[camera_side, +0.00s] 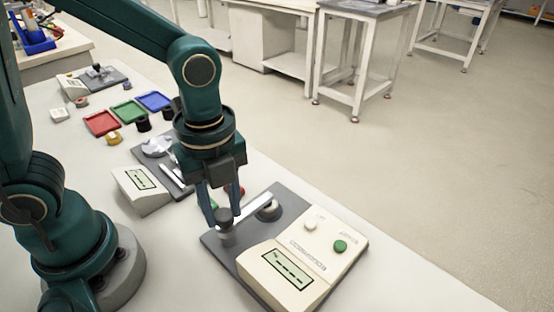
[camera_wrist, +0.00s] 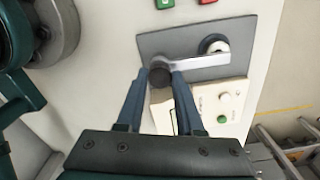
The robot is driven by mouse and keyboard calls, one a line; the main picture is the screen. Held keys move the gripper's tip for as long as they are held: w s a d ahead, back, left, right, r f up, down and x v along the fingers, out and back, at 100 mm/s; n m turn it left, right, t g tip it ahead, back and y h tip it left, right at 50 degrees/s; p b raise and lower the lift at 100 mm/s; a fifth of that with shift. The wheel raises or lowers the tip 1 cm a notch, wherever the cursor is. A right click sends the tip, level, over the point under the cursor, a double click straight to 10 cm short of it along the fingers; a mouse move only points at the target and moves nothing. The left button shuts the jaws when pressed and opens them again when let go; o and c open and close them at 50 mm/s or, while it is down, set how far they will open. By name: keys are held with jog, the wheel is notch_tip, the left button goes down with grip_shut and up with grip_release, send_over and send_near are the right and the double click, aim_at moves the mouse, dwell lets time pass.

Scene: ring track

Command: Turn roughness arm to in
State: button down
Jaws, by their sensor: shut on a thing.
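The roughness tester (camera_side: 290,270) is a cream box with a display showing dashes, fixed on a grey base plate (camera_side: 225,255). Its roughness arm (camera_side: 254,206) is a pale metal bar running from a round pivot (camera_side: 270,208) to a dark upright knob (camera_side: 226,228). My gripper (camera_side: 224,212) points down and is shut on the knob at the bar's free end. In the wrist view the knob (camera_wrist: 160,75) is between my two fingertips, and the arm (camera_wrist: 200,61) reaches right to the pivot (camera_wrist: 214,45).
A green button (camera_side: 340,246) and a white button (camera_side: 310,226) sit on the tester. A second cream instrument (camera_side: 142,190) stands to the left. Red (camera_side: 102,123), green (camera_side: 128,112) and blue (camera_side: 154,101) trays lie farther back. The table right of the tester is clear.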

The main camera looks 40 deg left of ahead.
dwell(0.3)
jog(key=c, duration=0.5)
grip_release()
jog(key=shift+c, duration=0.2)
jog(key=shift+r, duration=2.6)
